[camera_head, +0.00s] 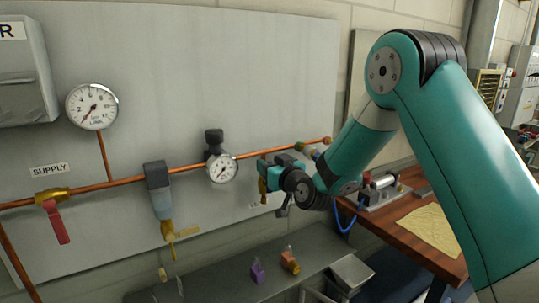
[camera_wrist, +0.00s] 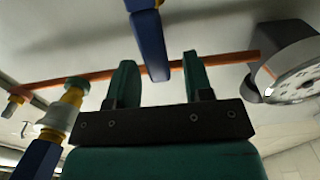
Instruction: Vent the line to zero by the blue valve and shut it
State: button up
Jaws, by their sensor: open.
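My gripper (camera_head: 266,172) is in front of the copper pipe, right of the small round gauge. In the wrist view its two fingers (camera_wrist: 160,82) stand apart. A blue bar (camera_wrist: 151,40), apparently the blue valve's lever, shows in the gap between them, nearer the left finger; I cannot tell whether it touches. In the head view my gripper hides most of the blue valve, with some brass below. The LINE gauge (camera_head: 92,106) is at upper left; its needle seems to point lower left, at the low end.
The red-handled supply valve (camera_head: 57,221) is at left, its handle hanging down across the pipe (camera_head: 115,182). A grey filter (camera_head: 158,190) and the small gauge (camera_head: 222,169) sit along the pipe. Purple and orange items lie on the shelf (camera_head: 215,290). A wooden bench (camera_head: 405,210) stands right.

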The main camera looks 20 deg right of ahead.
jog(key=shift+w+a, duration=0.1)
jog(key=shift+w, duration=0.3)
grip_shut()
jog(key=w+d+f+m+b, duration=0.1)
jog(key=d+f+m+b, duration=0.6)
jog(key=m, duration=1.1)
jog(key=shift+w+d+f+b, duration=0.3)
jog(key=shift+f+b, duration=0.1)
jog(key=shift+b, duration=0.4)
jog(key=shift+f, duration=0.1)
